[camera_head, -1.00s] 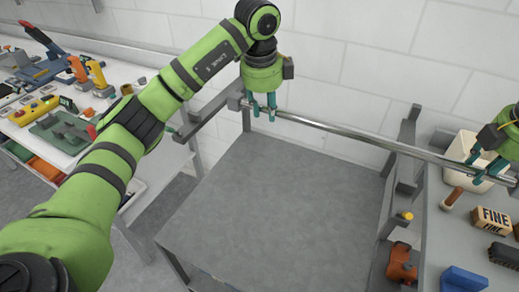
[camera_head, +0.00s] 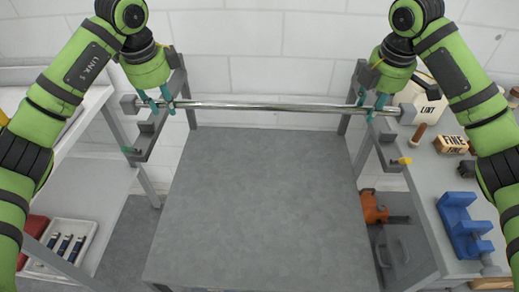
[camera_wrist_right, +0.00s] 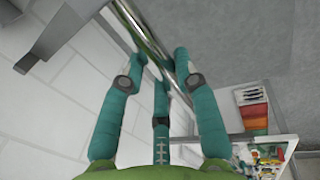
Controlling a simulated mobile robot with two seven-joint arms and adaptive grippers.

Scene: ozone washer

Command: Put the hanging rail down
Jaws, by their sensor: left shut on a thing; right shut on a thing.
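The hanging rail (camera_head: 270,106), a shiny metal bar with grey end blocks, runs nearly level across the head view. My left gripper (camera_head: 160,103) is shut on it near its left end, and my right gripper (camera_head: 371,107) near its right end. In the right wrist view the rail (camera_wrist_right: 146,32) passes between the teal fingers of my right gripper (camera_wrist_right: 164,75). A grey bracket (camera_head: 148,140) stands at the left and another (camera_head: 385,150) at the right. The rail crosses above the brackets in the picture; I cannot tell whether it touches them.
A bare grey tabletop (camera_head: 260,205) lies below the rail. The right bench (camera_head: 430,215) holds a blue block (camera_head: 463,225), a FINE brush (camera_head: 450,144) and a white LINT bin (camera_head: 425,102). A left shelf holds a white tray (camera_head: 62,245). A white wall is behind.

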